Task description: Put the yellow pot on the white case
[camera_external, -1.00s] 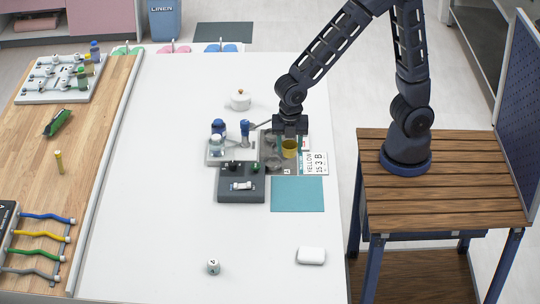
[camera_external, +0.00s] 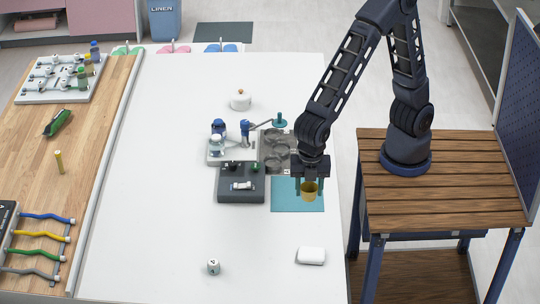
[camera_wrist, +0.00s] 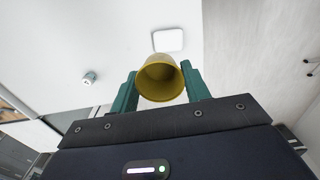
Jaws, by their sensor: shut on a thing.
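The yellow pot (camera_external: 309,191) is held between the green fingers of my gripper (camera_external: 309,186), above the teal mat in the external view. In the wrist view the yellow pot (camera_wrist: 161,78) sits between both fingers of my gripper (camera_wrist: 160,88), its open mouth partly facing the camera. The white case (camera_external: 311,255) lies flat on the white table, nearer the front edge than the pot and apart from it. The white case (camera_wrist: 168,40) also shows just beyond the pot in the wrist view. Its visible top is bare.
The teal mat (camera_external: 290,205) lies below the pot. A dark grey box (camera_external: 241,188) and a grey tray (camera_external: 277,160) stand to the left and behind. The table around the case is clear.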

